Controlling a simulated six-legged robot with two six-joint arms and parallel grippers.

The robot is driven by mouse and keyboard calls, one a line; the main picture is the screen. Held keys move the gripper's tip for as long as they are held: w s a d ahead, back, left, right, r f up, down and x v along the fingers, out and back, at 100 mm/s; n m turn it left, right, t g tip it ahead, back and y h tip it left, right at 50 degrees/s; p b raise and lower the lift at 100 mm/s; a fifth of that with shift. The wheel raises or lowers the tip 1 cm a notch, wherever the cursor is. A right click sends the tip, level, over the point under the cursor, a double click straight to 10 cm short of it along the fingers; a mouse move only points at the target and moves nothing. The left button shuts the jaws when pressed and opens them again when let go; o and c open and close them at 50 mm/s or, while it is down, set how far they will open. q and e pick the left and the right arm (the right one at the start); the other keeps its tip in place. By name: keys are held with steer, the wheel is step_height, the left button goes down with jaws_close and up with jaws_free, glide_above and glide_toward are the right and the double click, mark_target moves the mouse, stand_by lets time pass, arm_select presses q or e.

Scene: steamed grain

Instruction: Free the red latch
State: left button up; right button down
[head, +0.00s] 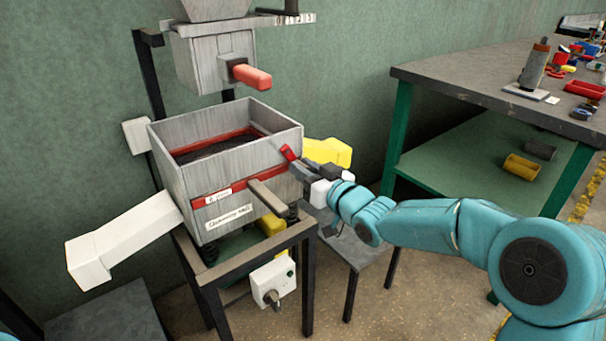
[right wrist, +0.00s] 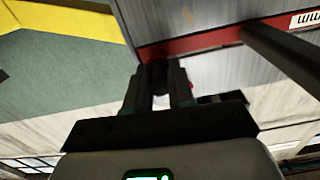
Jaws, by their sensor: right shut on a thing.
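The red latch (head: 288,153) is a small red piece at the right front corner of the grey metal sieve box (head: 245,160). It stands tilted, with its upper part showing above my gripper. My right gripper (head: 298,167) is shut on the latch against the box side; the fingers hide its lower part. In the right wrist view my right gripper (right wrist: 160,88) has its fingers close together near the red band (right wrist: 195,43), with a dark piece between them. A small bit of red shows beside the fingers. My left gripper is out of view.
A grey handle bar (head: 268,198) juts from the box front. A yellow spout (head: 328,152) lies behind my gripper, and a white chute (head: 125,240) slopes left. A hopper with a red handle (head: 252,76) hangs above. A workbench (head: 470,85) stands right.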

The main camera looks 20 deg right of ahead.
steer(key=n, duration=0.1)
steer(key=d+n+b, duration=0.1)
steer(key=shift+w+r+n+b, duration=0.15)
steer(key=shift+r+n+b, duration=0.1)
steer(key=shift+n+b, duration=0.05)
steer(key=n, duration=0.1)
steer(key=r+n+b, duration=0.1)
steer(key=shift+w+d+n, duration=0.1)
steer(key=shift+d+n, duration=0.15)
steer(key=shift+n, duration=0.15)
steer(key=n, duration=0.2)
steer(key=r+n+b, duration=0.1)
steer(key=shift+w+d+r, duration=0.1)
steer(key=shift+d, duration=0.15)
steer(key=shift+r+n+b, duration=0.25)
steer(key=shift+r+n, duration=0.1)
steer(key=shift+n, duration=0.55)
steer(key=shift+r+n+b, duration=0.2)
steer(key=shift+r+n, duration=0.15)
steer(key=shift+n, duration=0.55)
steer(key=shift+d, duration=0.1)
steer(key=c, duration=1)
jaws_free()
